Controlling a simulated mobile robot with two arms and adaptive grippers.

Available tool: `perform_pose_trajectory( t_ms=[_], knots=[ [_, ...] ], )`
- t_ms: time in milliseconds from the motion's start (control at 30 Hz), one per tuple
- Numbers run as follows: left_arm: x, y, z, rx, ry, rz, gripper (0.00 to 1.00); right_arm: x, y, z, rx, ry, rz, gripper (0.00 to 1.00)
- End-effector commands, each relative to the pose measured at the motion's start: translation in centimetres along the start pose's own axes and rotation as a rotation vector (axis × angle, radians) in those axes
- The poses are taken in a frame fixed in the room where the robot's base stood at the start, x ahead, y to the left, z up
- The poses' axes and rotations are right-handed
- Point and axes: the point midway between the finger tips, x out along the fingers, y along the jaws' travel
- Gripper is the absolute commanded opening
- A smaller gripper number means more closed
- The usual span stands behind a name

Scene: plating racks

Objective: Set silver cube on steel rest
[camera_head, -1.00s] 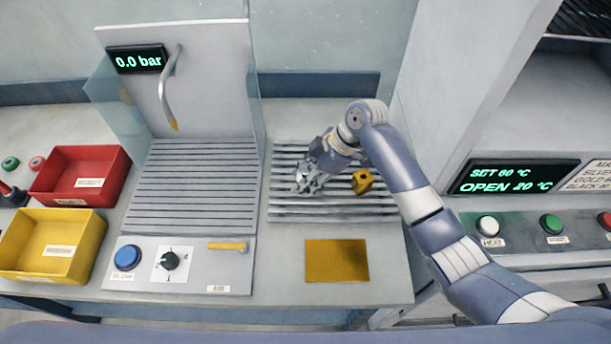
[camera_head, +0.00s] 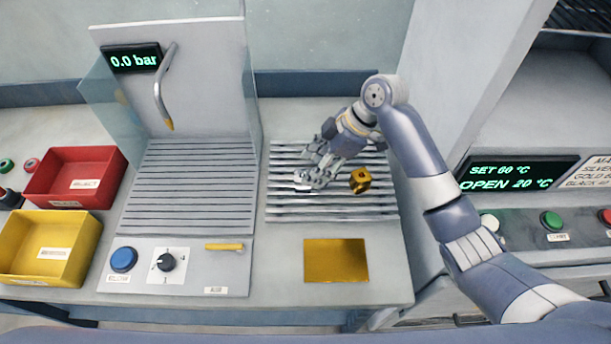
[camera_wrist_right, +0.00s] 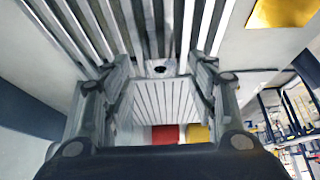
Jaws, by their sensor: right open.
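My right gripper (camera_head: 318,176) is open, low over the grey slatted metal rack (camera_head: 330,211), its fingers pointing down and left. In the right wrist view its two fingers stand apart around a small grey block with a dark hole (camera_wrist_right: 159,68), which looks like the silver cube. The block sits against the slats; contact with the fingers cannot be told. In the head view the cube is mostly hidden by the fingers. A gold cube (camera_head: 360,180) sits on the rack just right of the gripper. A second slatted grey plate (camera_head: 187,190) lies to the left; which is the steel rest is unclear. My left gripper is not in view.
A gold square plate (camera_head: 336,261) lies in front of the rack. A red bin (camera_head: 75,184) and a yellow bin (camera_head: 45,255) stand at the left. A station panel with a blue button (camera_head: 123,259) is front left. A heater cabinet (camera_head: 560,228) stands at the right.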

Motion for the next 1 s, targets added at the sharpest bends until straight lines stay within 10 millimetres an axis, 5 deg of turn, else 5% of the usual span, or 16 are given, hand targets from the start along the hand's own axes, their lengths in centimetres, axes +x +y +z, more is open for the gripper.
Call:
perform_pose_trajectory(
  t_ms=[333,1000],
  knots=[
    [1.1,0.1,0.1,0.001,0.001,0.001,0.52,-5.7,0.0,0.0,0.000,0.000,0.001,0.53],
    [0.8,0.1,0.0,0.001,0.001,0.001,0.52,-6.6,0.0,-0.2,-0.001,0.000,0.000,0.53]
  ],
)
